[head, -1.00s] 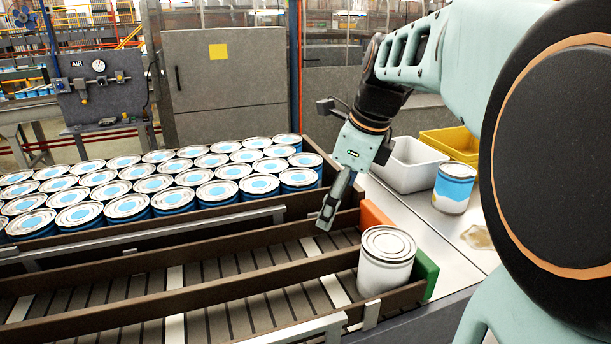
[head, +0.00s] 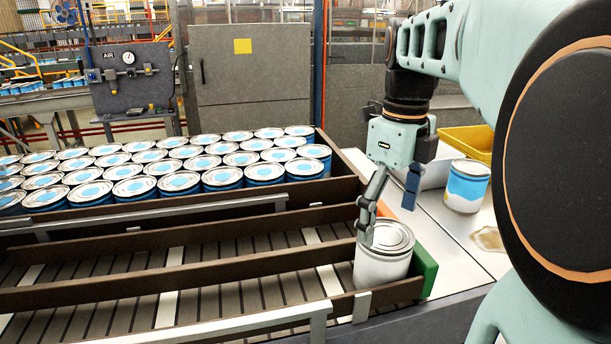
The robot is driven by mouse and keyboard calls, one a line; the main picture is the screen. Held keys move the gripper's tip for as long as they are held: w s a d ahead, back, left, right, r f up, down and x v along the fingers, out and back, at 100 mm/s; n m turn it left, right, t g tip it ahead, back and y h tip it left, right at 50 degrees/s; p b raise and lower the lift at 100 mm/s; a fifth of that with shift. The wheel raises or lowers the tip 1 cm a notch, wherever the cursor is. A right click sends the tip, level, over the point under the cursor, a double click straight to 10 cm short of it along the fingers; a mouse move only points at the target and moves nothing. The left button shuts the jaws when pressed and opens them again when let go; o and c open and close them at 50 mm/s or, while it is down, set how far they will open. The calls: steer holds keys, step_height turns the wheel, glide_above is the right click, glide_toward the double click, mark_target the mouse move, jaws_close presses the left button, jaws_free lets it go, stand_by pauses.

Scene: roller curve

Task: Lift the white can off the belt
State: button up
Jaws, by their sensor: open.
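The white can (head: 381,266) stands upright at the right end of the near lane of the belt (head: 237,302), against the green end block (head: 423,271). Its grey lid shows and its side is plain white. My gripper (head: 388,213) is above the can and points down, its fingers spread apart and empty. One finger overlaps the lid's left part in the picture; the other is higher, behind and to the right. I cannot tell whether a finger touches the can.
Brown rails (head: 190,285) border the lanes. Many blue-labelled cans (head: 223,178) fill the back lane. A blue-and-white can (head: 466,186) stands on the white side table, near a brown spill (head: 487,238) and a yellow bin (head: 468,143). The near lane left of the white can is clear.

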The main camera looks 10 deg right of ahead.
mark_target(386, 233)
steer(key=shift+f, duration=2.25)
steer(key=c, duration=1.4)
steer(key=shift+r+p, duration=4.75)
steer(key=shift+r, duration=0.85)
steer(key=shift+c, duration=0.2)
